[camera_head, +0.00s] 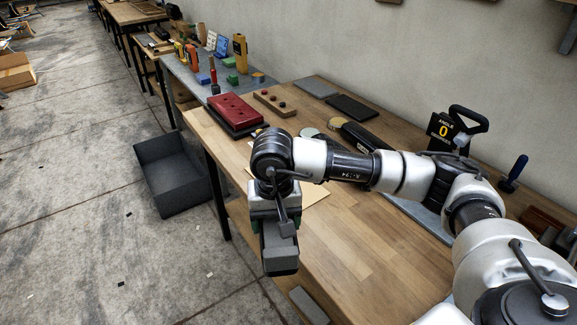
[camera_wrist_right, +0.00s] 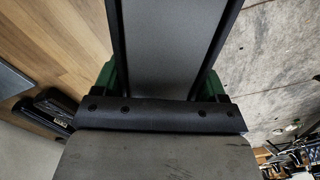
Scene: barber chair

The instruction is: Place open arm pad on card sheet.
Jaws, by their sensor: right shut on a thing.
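My right gripper (camera_head: 273,222) points down at the table's front edge, shut on a dark grey arm pad (camera_head: 280,254). In the right wrist view the arm pad (camera_wrist_right: 170,45) is a long grey slab with black edges, running between the green fingers (camera_wrist_right: 162,85). A pale tan card sheet (camera_head: 317,192) lies flat on the wooden table behind the gripper, partly hidden by my right arm. The pad appears apart from the sheet, nearer the camera. My left gripper is not in view.
A dark red box (camera_head: 235,109), a wooden block with knobs (camera_head: 274,103) and dark flat pads (camera_head: 352,107) stand towards the back of the table. A grey open bin (camera_head: 176,174) is on the floor at left. The near tabletop (camera_head: 345,245) is mostly clear.

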